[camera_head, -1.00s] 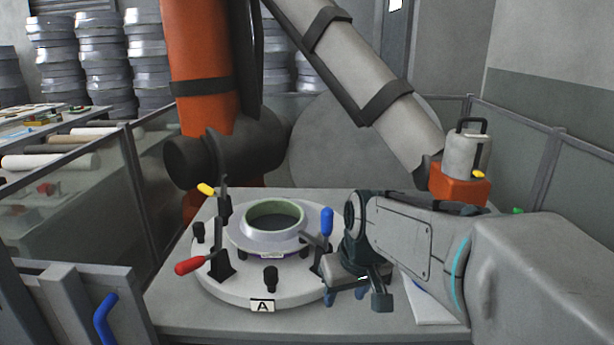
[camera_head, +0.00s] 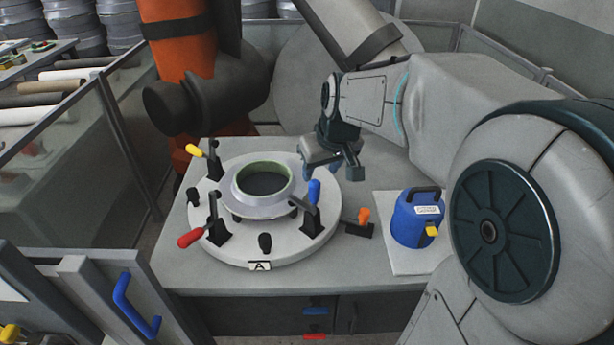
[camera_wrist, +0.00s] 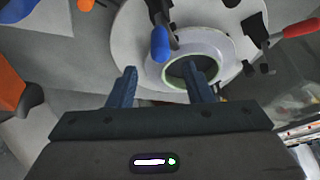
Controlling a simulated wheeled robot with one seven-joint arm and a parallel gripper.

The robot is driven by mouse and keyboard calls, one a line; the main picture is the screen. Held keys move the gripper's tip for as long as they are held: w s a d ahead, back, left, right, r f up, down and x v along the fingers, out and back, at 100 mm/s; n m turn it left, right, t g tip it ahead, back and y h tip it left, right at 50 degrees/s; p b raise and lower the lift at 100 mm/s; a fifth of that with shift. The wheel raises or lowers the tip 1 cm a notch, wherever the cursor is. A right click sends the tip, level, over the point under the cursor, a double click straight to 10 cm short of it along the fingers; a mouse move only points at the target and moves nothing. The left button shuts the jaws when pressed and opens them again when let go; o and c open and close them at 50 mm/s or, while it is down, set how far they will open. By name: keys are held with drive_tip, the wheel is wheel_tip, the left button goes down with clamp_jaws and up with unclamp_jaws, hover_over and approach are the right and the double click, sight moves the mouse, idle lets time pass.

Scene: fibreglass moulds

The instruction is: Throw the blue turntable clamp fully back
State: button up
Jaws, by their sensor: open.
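The round grey turntable (camera_head: 235,252), marked A, sits on the workbench with a pale ring mould (camera_head: 264,190) at its centre. The blue clamp handle (camera_head: 314,190) stands upright on its black clamp at the turntable's right side. In the wrist view the blue handle (camera_wrist: 160,43) lies beyond the fingertips, roughly between them across the picture. My gripper (camera_head: 330,171) is open and empty, just behind and right of the blue handle in the head view, apart from it. It also shows in the wrist view (camera_wrist: 160,70).
A red-handled clamp (camera_head: 190,237) and a yellow-handled clamp (camera_head: 194,150) stand on the turntable's left side. An orange-handled piece (camera_head: 363,215) and a blue jug (camera_head: 418,220) are to the right on the bench (camera_head: 195,277). A large orange column (camera_head: 180,60) rises behind.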

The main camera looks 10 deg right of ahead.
sight(316, 183)
drive_tip(key=x, duration=0.9)
drive_tip(key=shift+w+f, duration=0.1)
drive_tip(key=shift+f, duration=0.25)
clamp_jaws()
